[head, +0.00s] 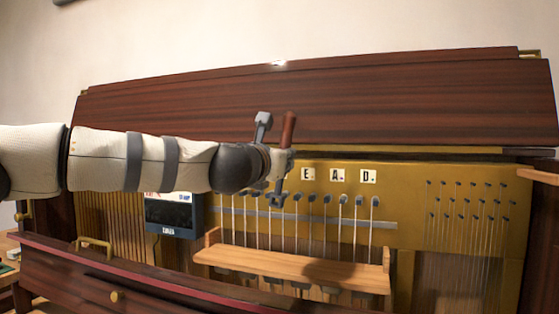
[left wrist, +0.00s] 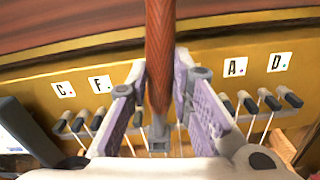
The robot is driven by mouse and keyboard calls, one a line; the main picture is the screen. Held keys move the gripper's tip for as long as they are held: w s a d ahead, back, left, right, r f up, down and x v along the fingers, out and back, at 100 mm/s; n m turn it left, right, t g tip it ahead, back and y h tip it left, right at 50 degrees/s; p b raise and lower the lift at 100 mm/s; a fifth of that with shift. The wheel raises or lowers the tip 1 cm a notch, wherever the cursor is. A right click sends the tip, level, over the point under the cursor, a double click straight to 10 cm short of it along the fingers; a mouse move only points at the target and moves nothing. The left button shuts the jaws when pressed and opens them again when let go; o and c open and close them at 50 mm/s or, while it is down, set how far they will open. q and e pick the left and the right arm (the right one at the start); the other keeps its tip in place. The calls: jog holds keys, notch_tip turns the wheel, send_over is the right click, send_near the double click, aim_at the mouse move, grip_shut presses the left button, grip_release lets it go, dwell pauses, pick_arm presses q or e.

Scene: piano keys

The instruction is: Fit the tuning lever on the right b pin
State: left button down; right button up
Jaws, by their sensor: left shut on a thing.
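The tuning lever (head: 288,130) has a reddish-brown wooden handle and a grey metal lower end. My left gripper (head: 279,160) is shut on it. In the left wrist view the lever's handle (left wrist: 160,55) runs down between the purple-padded fingers of the gripper (left wrist: 160,90). Its socket end (left wrist: 159,130) is low among the tuning pins. In the head view the lower end (head: 276,198) is level with the row of dark pins (head: 327,198). I cannot tell whether it is around a pin. No B label is readable. My right gripper is not in view.
Label cards E (head: 307,174), A (head: 337,175) and D (head: 368,177) sit above the pins; C (left wrist: 64,89) and F (left wrist: 100,84) show at left in the wrist view. A dark tuner box (head: 174,215) and a wooden rail (head: 290,265) are close by.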

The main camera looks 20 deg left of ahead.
pick_arm(q)
jog(key=shift+s+r, duration=0.15)
jog(key=shift+r, duration=0.05)
jog(key=shift+d+f, duration=0.1)
dwell(0.6)
jog(key=shift+w, duration=0.6)
jog(key=shift+w, duration=0.1)
jog(key=shift+w, duration=0.45)
jog(key=shift+w, duration=0.1)
